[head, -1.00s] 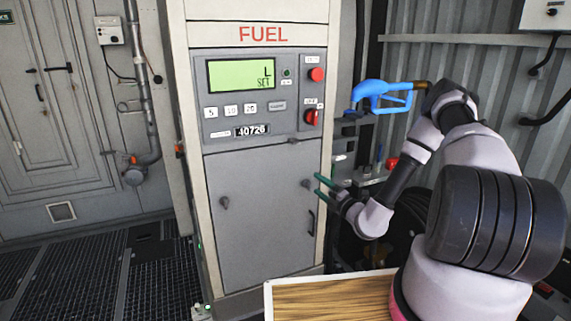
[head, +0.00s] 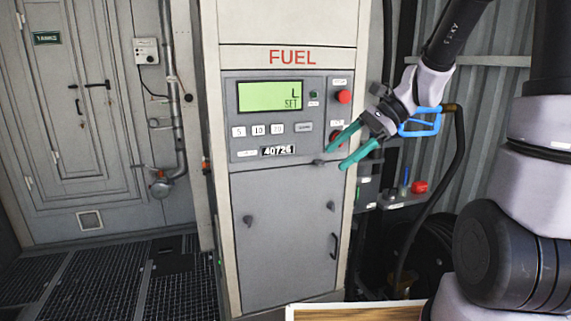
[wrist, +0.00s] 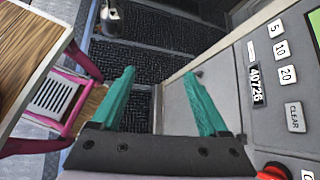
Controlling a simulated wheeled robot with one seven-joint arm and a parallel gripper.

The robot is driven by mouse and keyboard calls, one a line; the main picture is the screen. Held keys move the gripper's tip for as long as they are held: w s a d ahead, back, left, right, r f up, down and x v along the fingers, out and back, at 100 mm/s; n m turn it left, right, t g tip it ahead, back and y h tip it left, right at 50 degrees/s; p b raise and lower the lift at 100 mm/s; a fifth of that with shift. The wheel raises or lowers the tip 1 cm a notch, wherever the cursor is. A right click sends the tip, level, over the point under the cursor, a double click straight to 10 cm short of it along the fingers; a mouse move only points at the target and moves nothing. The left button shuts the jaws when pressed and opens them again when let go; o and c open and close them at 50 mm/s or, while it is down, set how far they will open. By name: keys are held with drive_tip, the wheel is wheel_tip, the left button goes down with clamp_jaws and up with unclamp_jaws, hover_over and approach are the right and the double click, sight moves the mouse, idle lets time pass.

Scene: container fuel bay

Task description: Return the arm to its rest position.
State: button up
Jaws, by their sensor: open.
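My gripper (head: 347,150) is open and empty, with two green fingers, in front of the right side of the fuel dispenser (head: 281,200) in the head view. The wrist view shows its fingers (wrist: 165,105) spread apart with nothing between them. My arm reaches in from the right, raised above the gripper. In the head view, the blue nozzle (head: 425,127) hangs at the dispenser's right side, partly hidden by my wrist. It has a dark hose (head: 457,170) running down from it.
The dispenser's panel has a green display (head: 270,96), buttons and a red knob (head: 344,96) close to my gripper. In the wrist view, a pink-framed chair (wrist: 55,98) stands beside a wooden table (wrist: 28,45). Dark grating covers the floor at left.

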drive_tip(key=s+d+r+n+t+h, duration=0.7)
drive_tip(key=s+d+r+n, duration=0.2)
drive_tip(key=d+r, duration=0.2)
drive_tip(key=shift+d+r+t+h, duration=0.3)
drive_tip(key=shift+d+r+h, duration=0.1)
drive_tip(key=shift+r, duration=0.1)
